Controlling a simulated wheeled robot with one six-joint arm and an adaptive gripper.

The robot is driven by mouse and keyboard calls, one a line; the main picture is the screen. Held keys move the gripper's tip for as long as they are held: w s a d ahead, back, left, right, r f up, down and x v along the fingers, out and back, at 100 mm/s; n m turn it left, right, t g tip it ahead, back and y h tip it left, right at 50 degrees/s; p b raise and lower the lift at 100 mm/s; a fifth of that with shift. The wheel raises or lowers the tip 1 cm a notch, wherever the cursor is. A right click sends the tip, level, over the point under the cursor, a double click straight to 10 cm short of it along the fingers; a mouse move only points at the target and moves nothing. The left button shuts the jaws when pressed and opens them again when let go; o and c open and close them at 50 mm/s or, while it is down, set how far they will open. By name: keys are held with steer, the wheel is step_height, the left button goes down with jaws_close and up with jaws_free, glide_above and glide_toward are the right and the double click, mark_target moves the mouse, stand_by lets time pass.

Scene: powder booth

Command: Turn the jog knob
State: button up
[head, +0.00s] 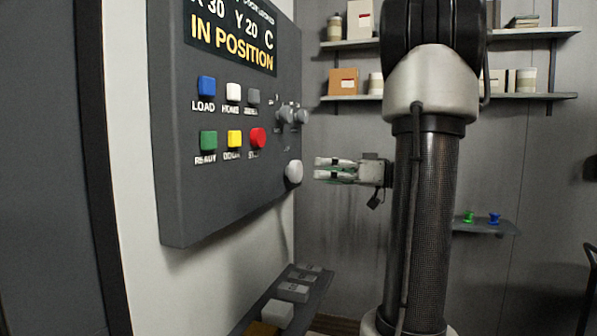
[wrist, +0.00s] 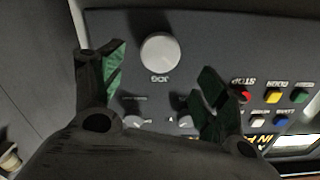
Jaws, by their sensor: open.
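The jog knob (head: 293,172) is a round pale grey knob at the lower right of the dark control panel (head: 180,205). In the wrist view the jog knob (wrist: 160,53) shows whole, with upside-down JOG lettering by it. My gripper (head: 319,168) is open and empty, just right of the knob in the head view, with a small gap between them. In the wrist view my gripper (wrist: 160,66) has green-padded fingers spread to either side, and the knob appears between and slightly beyond the tips.
Two smaller knobs (head: 285,115) sit above the jog knob. Blue, white, green, yellow and red (head: 257,138) buttons are to its left, under a display (head: 232,40) reading IN POSITION. A ledge with grey blocks (head: 292,292) lies below the panel. Shelves (head: 352,98) hold boxes behind.

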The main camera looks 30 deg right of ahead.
mark_target(300, 170)
steer(key=shift+n, duration=0.9)
steer(key=x, duration=0.7)
steer(key=shift+w+a, duration=0.25)
steer(key=shift+w, duration=0.1)
steer(key=c, duration=1)
steer(key=shift+c, duration=0.2)
steer(key=shift+m, duration=0.3)
